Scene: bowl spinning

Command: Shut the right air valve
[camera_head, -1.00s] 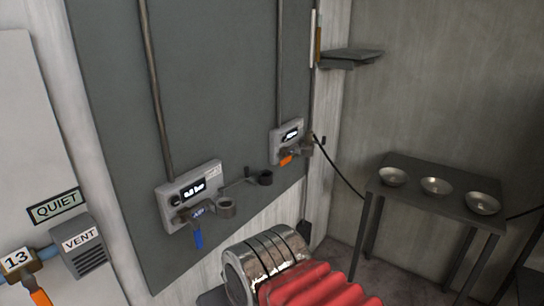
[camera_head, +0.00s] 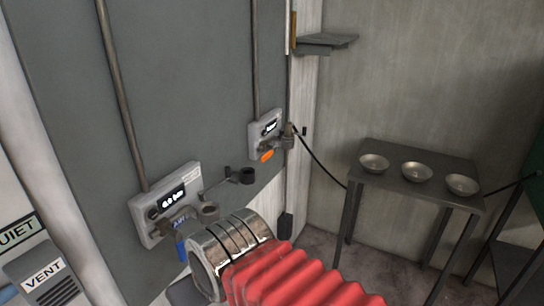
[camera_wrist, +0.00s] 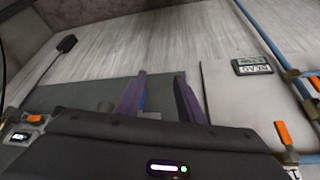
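The right air valve (camera_head: 268,154) has an orange handle and sits on a small grey gauge box (camera_head: 265,128) on the dark wall panel. The left valve's blue handle (camera_head: 181,248) hangs below a larger gauge box (camera_head: 166,200), partly hidden by my arm's silver cuff. In the wrist view my gripper (camera_wrist: 160,86) has its two purple fingers apart. Part of a blue handle (camera_wrist: 142,101) shows between them, apparently not gripped. An orange handle (camera_wrist: 34,118) beside a lit gauge is at that view's left edge. My fingers are not visible in the head view.
A dark table (camera_head: 440,200) with three metal bowls stands at the right, with floor between it and the panel. A small shelf (camera_head: 327,43) is above. A holder arm with a dark ring (camera_head: 241,176) sticks out between the valves. A VENT box (camera_head: 45,277) is lower left.

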